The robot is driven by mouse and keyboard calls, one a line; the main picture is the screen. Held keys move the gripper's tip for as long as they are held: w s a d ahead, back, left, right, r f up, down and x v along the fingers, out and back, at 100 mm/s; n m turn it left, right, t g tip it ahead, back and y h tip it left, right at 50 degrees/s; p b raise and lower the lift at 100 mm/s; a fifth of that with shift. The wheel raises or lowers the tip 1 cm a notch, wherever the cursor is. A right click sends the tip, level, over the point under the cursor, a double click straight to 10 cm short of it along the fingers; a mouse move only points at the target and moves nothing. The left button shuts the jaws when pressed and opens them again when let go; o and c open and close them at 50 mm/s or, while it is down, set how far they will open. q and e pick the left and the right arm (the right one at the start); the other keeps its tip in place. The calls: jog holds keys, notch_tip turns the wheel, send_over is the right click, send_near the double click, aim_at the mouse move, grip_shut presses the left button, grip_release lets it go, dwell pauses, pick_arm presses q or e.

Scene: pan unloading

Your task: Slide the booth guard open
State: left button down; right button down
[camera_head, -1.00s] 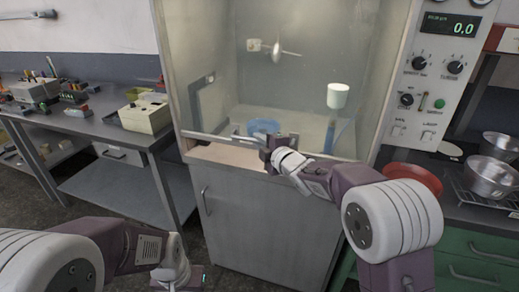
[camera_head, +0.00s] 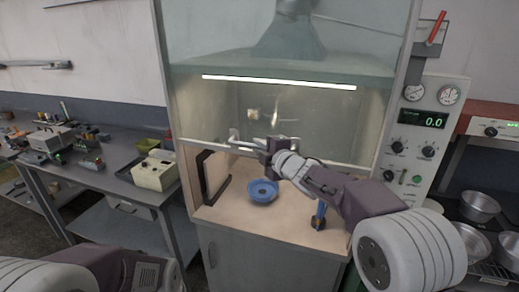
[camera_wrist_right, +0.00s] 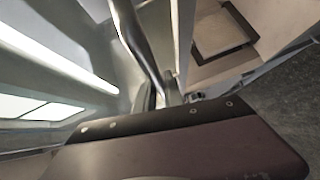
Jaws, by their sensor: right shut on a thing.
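The booth guard (camera_head: 350,125) is a clear pane with a pale lower rail, standing partway up the booth front. Below the rail the opening is clear and shows the booth floor. My right gripper (camera_head: 267,146) is shut on the guard's handle (camera_head: 243,140) at the rail.
Inside the booth are a blue bowl (camera_head: 263,191), a blue and black item (camera_head: 319,215) and a dark frame (camera_head: 213,178). A cluttered bench (camera_head: 115,180) stands left. A control panel (camera_head: 424,140) and metal pans (camera_head: 478,207) are at right.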

jog(key=shift+r, duration=0.5)
jog(key=c, duration=1.5)
grip_release()
jog(key=shift+o, duration=0.2)
jog(key=shift+s+d, duration=0.15)
jog(key=shift+s, duration=0.15)
jog(key=b+v, duration=0.1)
jog(key=v, duration=0.7)
jog(key=shift+s, duration=0.2)
jog(key=shift+d, duration=0.15)
